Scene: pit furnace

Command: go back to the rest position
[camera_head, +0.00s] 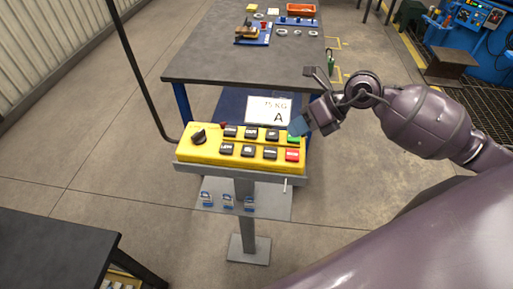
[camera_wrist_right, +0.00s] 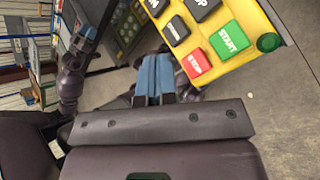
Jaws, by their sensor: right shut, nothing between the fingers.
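My right gripper (camera_head: 297,127) is at the right end of the yellow control box (camera_head: 186,153), just by the green button (camera_head: 294,139). In the right wrist view its blue fingers (camera_wrist_right: 154,76) are together and empty. There the green START button (camera_wrist_right: 230,39) and the red STOP button (camera_wrist_right: 196,63) lie to the right of the fingers, apart from them. My right arm (camera_head: 425,120) reaches in from the right. In the wrist view, part of my left arm (camera_wrist_right: 72,80) shows at the left; its small blue tips are too unclear to read. The head view does not show it.
The box stands on a grey post (camera_head: 246,215) with a small shelf (camera_head: 273,207). A white card marked A (camera_head: 262,108) is behind it. A dark workbench (camera_head: 230,70) with parts is further back. A dark table (camera_head: 60,245) is at lower left. Floor right of the post looks clear.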

